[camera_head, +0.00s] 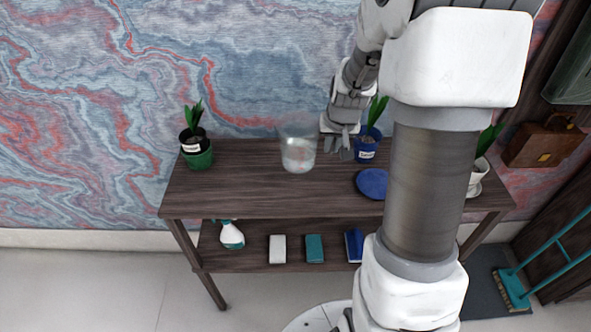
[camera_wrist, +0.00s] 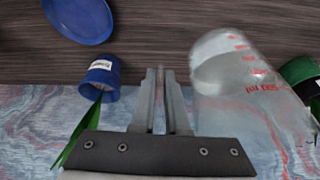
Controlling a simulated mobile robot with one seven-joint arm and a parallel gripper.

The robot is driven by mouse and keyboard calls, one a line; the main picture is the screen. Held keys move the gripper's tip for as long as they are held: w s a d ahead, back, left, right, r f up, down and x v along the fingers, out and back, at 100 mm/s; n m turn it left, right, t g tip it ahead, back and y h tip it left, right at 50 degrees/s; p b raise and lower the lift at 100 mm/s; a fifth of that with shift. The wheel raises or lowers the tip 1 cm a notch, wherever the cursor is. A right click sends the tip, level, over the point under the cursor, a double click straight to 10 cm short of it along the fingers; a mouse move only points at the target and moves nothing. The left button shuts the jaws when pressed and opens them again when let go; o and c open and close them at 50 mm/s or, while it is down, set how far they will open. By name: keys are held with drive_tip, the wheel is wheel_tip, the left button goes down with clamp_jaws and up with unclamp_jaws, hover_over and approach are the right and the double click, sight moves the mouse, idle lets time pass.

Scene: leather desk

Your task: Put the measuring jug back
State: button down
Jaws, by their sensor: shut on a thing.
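The measuring jug (camera_head: 297,153) is clear, with red scale marks that show in the wrist view (camera_wrist: 235,85). In the head view it is upright at the middle of the upper shelf; I cannot tell if it touches the wood. My gripper (camera_head: 337,145) is just right of it. In the wrist view my gripper's fingers (camera_wrist: 161,75) are nearly together beside the jug's wall, shut on its side, apparently at the handle. The handle itself is too faint to make out.
A blue pot with a plant (camera_head: 366,152) stands close right of my gripper, with a blue saucer (camera_head: 372,184) in front. A green pot (camera_head: 198,158) is at the left. The wooden table (camera_head: 235,195) is bare between the green pot and the jug.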

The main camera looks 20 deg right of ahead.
sight(302, 157)
drive_tip(key=w+a+f, duration=0.1)
drive_tip(key=a, duration=0.1)
drive_tip(key=a+f, duration=0.1)
drive_tip(key=a, duration=0.1)
drive_tip(key=w+a+f, duration=0.1)
drive_tip(key=a+f, duration=0.1)
drive_tip(key=shift+w+a+f, duration=0.1)
drive_tip(key=shift+w+a, duration=0.2)
drive_tip(key=shift+a, duration=0.05)
drive_tip(key=shift+f+b, duration=0.35)
drive_tip(key=shift+f, duration=1.7)
drive_tip(key=shift+f, duration=0.2)
drive_tip(key=c, duration=0.9)
unclamp_jaws()
